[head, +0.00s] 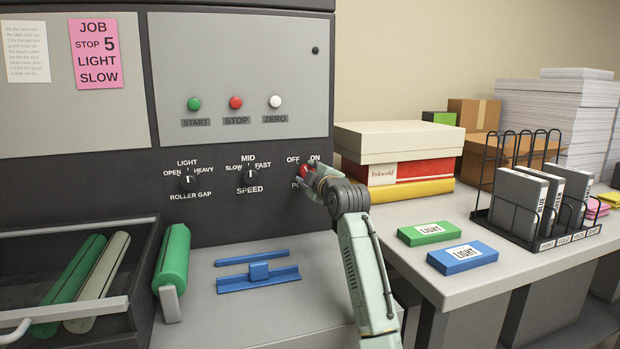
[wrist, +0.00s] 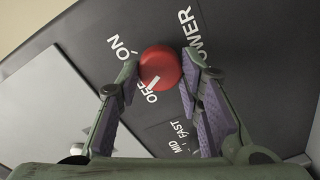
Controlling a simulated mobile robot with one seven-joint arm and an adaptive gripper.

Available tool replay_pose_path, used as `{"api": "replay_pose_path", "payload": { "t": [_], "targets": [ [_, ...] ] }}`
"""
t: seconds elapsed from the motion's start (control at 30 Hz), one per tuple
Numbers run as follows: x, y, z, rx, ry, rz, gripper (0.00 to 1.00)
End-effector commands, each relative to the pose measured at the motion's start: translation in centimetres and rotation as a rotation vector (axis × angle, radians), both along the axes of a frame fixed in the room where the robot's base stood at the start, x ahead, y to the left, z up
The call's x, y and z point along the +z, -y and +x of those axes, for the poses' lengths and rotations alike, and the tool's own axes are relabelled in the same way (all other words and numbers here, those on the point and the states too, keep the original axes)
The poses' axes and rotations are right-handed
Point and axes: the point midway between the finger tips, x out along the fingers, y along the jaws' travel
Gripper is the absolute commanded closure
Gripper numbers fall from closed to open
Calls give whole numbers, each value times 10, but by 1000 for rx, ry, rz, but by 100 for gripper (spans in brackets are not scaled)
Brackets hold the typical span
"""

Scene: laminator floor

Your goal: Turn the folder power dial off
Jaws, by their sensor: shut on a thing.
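The red power dial (head: 303,169) sits on the machine's dark front panel, under the OFF and ON labels. In the wrist view the dial (wrist: 163,65) is round and red, and its white pointer mark is on the side towards OFF. My gripper (head: 311,177) is at the dial and shut on it. In the wrist view my gripper (wrist: 165,75) has one finger on each side of the dial. The gripper hides part of the POWER label in the head view.
The speed dial (head: 250,177) and roller gap dial (head: 188,181) are to the left. Green, red and white buttons (head: 236,103) are above. Blue parts (head: 258,272) lie below. Boxes (head: 397,142) and a wire rack (head: 482,214) stand on the right-hand table.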

Motion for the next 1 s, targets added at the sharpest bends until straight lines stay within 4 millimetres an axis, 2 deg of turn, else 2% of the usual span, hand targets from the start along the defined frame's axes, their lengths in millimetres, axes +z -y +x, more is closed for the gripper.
{"api": "replay_pose_path", "payload": {
  "t": [0.43, 1.0],
  "targets": [
    [-1, 0, 0, 0, 80, -250, 94],
    [-1, 0, 0, 0, 96, -300, 94]
  ]
}}
